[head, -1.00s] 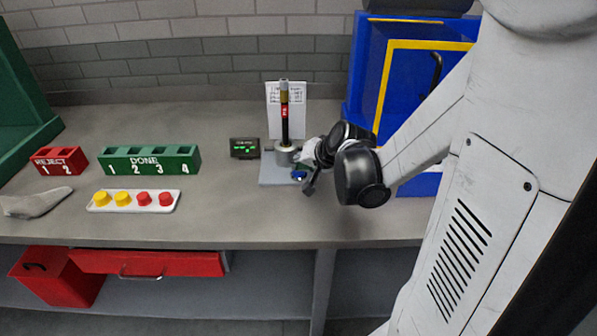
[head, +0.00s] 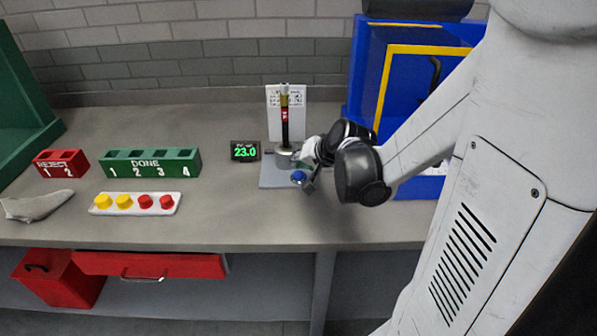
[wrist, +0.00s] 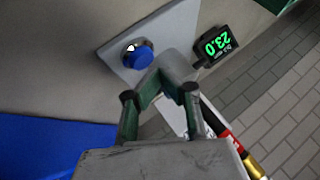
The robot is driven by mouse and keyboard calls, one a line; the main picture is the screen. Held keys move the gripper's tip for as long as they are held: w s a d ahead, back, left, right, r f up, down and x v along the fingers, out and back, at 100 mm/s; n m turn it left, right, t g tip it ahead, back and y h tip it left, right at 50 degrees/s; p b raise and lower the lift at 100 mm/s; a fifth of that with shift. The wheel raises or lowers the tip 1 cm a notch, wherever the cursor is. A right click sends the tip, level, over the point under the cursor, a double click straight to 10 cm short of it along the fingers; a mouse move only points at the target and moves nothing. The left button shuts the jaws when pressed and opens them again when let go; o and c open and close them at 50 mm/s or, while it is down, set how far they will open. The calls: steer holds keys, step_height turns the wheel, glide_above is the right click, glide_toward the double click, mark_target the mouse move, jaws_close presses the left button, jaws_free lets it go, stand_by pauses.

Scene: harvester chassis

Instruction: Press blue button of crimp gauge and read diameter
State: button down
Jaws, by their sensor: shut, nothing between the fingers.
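The crimp gauge has a grey base plate (head: 275,180) on the bench, with a blue button (head: 298,176) at its front right. In the wrist view the blue button (wrist: 138,58) sits in a pale ring beside my fingertips. My gripper (head: 309,184) is shut and empty, its tips close to the button; contact cannot be told. In the wrist view the gripper (wrist: 172,68) also shows closed tips. The gauge display (head: 245,151) reads 23.0 in green; the wrist view shows the display (wrist: 213,45) too. A black hose (head: 285,125) with a red label and brass end stands upright in the gauge.
A green DONE rack (head: 150,163), a red REJECT rack (head: 60,163) and a white strip (head: 135,211) with yellow and red caps stand left. A blue cabinet (head: 400,80) is close right of the gauge. The bench front centre is clear.

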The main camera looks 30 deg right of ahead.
mark_target(299, 174)
steer(key=shift+r, duration=0.1)
steer(key=shift+r+p, duration=1.9)
steer(key=shift+r, duration=0.55)
steer(key=s+a+r+n+g, duration=0.1)
steer(key=s+a+r+n, duration=0.3)
steer(key=s+a, duration=0.4)
steer(key=s+a+r+n+g, duration=0.1)
steer(key=s+a+r+n, duration=0.2)
steer(key=s+a, duration=0.5)
steer(key=s+n, duration=0.1)
steer(key=s, duration=0.1)
steer(key=shift+s+r+h, duration=0.3)
steer(key=shift+r+h, duration=0.1)
